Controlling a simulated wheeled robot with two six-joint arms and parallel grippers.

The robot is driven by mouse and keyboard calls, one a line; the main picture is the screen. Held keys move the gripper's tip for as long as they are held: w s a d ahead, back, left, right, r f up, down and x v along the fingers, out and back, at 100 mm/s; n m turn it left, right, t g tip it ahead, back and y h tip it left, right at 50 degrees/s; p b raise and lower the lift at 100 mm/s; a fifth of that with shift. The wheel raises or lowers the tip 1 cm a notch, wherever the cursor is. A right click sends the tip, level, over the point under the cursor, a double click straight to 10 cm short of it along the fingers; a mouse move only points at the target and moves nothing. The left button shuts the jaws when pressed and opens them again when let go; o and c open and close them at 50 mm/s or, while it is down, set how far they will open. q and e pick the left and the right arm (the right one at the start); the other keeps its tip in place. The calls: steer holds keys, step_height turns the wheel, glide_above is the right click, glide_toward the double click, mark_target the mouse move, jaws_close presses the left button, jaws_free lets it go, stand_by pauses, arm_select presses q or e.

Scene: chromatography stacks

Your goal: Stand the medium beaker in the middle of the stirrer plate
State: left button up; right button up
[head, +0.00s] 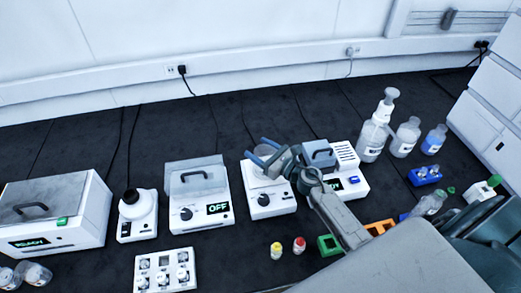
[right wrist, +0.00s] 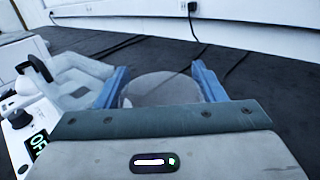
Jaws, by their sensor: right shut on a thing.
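The medium beaker (head: 267,152) is clear glass and sits between the blue fingers of my right gripper (head: 262,156). The stirrer plate (head: 268,204) is a white box with a black knob on its front, directly below the beaker in the head view. The gripper and beaker cover part of its top, so I cannot tell whether the beaker touches it. In the right wrist view my right gripper (right wrist: 164,86) is shut on the beaker (right wrist: 162,90), a finger on each side. My left gripper is not in view.
A white device reading OFF (head: 205,207) stands left of the stirrer. A white device with a grille (head: 346,155) stands close on its right. Red-capped (head: 299,244) and yellow-capped (head: 276,250) vials stand in front.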

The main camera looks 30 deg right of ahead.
steer(key=shift+f, duration=0.2)
steer(key=o, duration=1.5)
steer(key=shift+r, duration=0.1)
steer(key=shift+r, duration=0.25)
steer(key=b+v, duration=0.2)
steer(key=v, duration=0.1)
steer(key=b+v, duration=0.1)
steer(key=v, duration=0.3)
steer(key=b+v, duration=0.2)
steer(key=v, duration=0.1)
steer(key=shift+s+d+f+b, duration=0.15)
steer(key=shift+s+f+b, duration=0.15)
steer(key=shift+f, duration=0.1)
steer(key=shift+s+d+r+b, duration=0.15)
steer(key=shift+s+d+b, duration=0.05)
steer(key=shift+s+b, duration=0.3)
steer(key=shift+s+r, duration=0.15)
